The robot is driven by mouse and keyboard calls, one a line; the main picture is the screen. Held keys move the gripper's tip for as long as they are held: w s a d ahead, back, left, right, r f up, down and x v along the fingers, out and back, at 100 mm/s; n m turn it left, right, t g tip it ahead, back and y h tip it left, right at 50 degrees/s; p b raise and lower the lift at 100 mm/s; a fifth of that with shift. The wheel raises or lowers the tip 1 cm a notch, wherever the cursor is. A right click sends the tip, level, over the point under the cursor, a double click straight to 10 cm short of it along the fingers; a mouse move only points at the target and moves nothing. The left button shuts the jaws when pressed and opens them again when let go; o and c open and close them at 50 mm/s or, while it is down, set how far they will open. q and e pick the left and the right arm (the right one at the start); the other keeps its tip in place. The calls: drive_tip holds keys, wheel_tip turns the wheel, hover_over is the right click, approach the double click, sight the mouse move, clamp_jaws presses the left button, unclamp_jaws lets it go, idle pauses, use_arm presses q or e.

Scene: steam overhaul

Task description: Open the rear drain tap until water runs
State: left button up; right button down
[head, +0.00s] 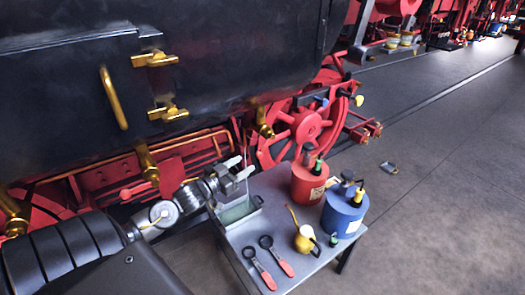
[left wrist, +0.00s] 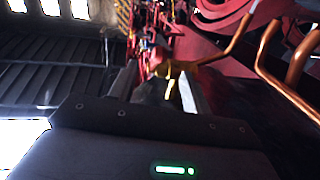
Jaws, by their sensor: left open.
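I cannot tell from the frames which is the rear one. My left gripper (head: 238,168) is open, below and left of the farther tap and over the table's far-left corner, apart from that tap in the picture. In the left wrist view, the open fingers (left wrist: 156,90) show with a small brass-coloured part (left wrist: 171,88) in line between them. I cannot make out running water. My right gripper is not in view.
A red spoked wheel (head: 302,127) stands behind. The floor at right is mostly clear.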

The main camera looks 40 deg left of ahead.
sight(263, 151)
use_arm(q)
drive_tip(key=w+p, duration=0.2)
drive_tip(key=w, duration=0.8)
drive_tip(key=shift+d, duration=0.45)
drive_tip(key=shift+w, duration=0.1)
clamp_jaws()
